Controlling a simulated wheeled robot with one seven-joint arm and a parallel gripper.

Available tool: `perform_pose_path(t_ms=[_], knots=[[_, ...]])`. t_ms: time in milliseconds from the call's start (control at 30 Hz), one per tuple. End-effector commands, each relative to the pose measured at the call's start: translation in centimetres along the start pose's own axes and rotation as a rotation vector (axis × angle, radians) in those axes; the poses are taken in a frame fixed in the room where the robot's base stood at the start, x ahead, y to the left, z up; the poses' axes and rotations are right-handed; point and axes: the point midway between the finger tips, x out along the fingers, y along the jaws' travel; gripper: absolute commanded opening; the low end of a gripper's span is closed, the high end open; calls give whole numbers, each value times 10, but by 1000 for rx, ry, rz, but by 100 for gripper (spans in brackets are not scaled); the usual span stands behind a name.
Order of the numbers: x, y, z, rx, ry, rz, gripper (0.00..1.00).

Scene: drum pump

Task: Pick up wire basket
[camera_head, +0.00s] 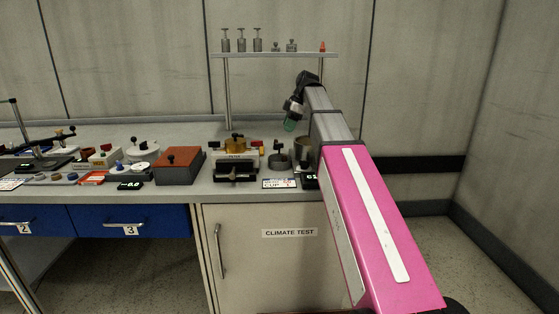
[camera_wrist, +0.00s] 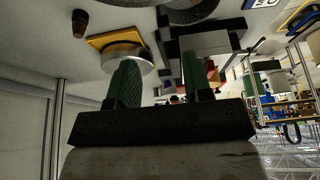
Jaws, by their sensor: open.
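I cannot pick out the wire basket for certain. A small dark round holder with an upright handle (camera_head: 279,161) stands on the bench in the head view and may be it; its mesh is too small to tell. My gripper (camera_head: 289,125) is above the bench, up and slightly right of that holder, apart from it. In the wrist view my gripper (camera_wrist: 160,72) shows two green fingers spread apart, with nothing seen held between them. A dark round thing (camera_wrist: 190,10) is cut off at the top edge there; I cannot tell whether it is the basket.
A brown cup-like vessel (camera_head: 303,146) stands close to my arm. A yellow-topped device (camera_head: 236,146) and a red-brown box (camera_head: 179,166) stand to the left. A rear shelf (camera_head: 275,55) carries weights. The white cabinet (camera_head: 263,255) fronts the bench; floor at right is clear.

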Motion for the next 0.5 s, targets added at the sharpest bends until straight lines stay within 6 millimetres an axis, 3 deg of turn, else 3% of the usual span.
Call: perform_pose_path(t_ms=[200, 500], knots=[[34, -2, 0, 0, 0, -2, 46], [55, -4, -1, 0, 0, -1, 46]])
